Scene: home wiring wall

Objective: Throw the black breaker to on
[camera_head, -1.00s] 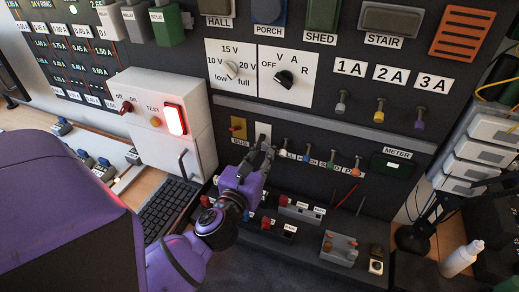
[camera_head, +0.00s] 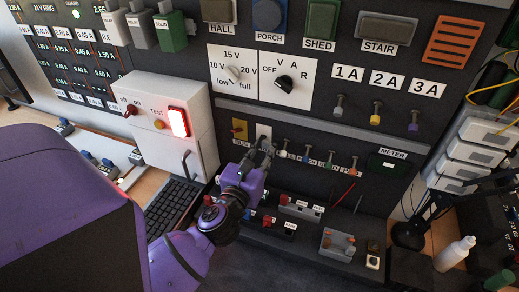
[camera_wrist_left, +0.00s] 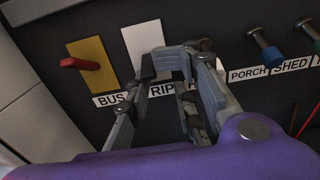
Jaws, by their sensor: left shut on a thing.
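A white plate (camera_wrist_left: 145,36) on the dark panel sits beside a yellow plate (camera_wrist_left: 93,64) with a red lever (camera_wrist_left: 80,64). The white plate also shows in the head view (camera_head: 263,130). My left gripper (camera_head: 266,146) reaches up to the front of the white plate. In the left wrist view its two fingers (camera_wrist_left: 176,66) are closed in on something over the plate's lower part. I take this to be the black breaker's lever, but the fingers hide it, so its position cannot be told. The label below, partly covered, reads "TRIP". My right gripper is not in view.
A row of small coloured levers (camera_head: 330,158) runs right of the gripper. Below is a ledge with small terminal blocks (camera_head: 300,207). A grey rail (camera_head: 330,128) crosses above.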

